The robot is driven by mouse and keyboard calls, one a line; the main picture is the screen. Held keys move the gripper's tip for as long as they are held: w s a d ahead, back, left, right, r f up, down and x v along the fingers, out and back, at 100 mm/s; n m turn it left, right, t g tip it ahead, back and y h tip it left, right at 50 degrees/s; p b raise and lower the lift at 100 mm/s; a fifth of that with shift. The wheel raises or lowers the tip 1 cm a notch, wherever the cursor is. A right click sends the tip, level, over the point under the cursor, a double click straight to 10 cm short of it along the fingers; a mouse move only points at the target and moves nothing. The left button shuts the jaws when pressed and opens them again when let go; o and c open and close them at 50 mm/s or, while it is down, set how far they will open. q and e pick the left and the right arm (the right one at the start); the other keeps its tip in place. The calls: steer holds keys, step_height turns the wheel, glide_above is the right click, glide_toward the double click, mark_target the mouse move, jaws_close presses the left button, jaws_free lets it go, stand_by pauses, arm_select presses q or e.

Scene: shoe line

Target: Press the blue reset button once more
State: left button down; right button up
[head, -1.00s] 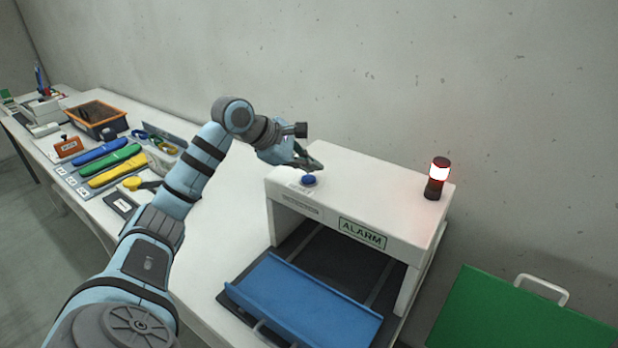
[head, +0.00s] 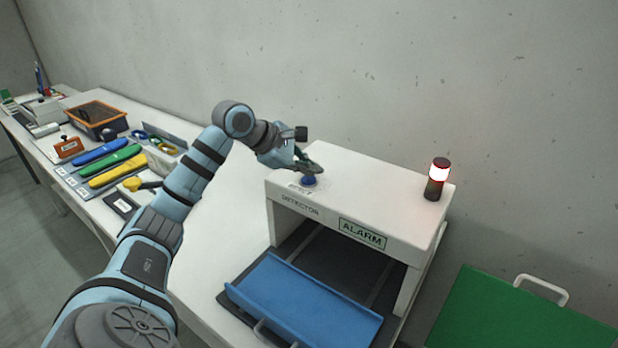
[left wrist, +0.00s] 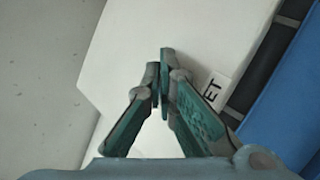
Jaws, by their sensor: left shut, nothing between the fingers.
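The blue reset button (head: 309,181) sits on top of the white detector housing (head: 350,178), near its left front corner, behind a small label. My left gripper (head: 316,171) is shut and empty, with its fingertips right over the button. I cannot tell whether they touch it. In the left wrist view the shut fingers (left wrist: 165,75) hide the button, and part of the label (left wrist: 213,90) ending in "ET" shows beside them. The beacon (head: 438,178) on the housing glows white-red, and the front panel reads "ALARM" (head: 362,234). My right gripper is not in view.
A blue tray (head: 305,305) lies on the dark belt at the detector's opening. Several coloured insoles (head: 110,163) and an orange-rimmed bin (head: 97,120) are on the table at the left. The wall is behind.

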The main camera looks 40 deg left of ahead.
mark_target(310, 180)
arm_select(q)
steer(key=shift+f, duration=0.6)
stand_by(0.7)
steer(key=shift+r+p, duration=0.95)
steer(key=shift+p, duration=0.3)
step_height(310, 180, up, 3)
steer(key=p, duration=0.3)
steer(key=shift+f, duration=0.15)
steer(key=shift+r, duration=1.15)
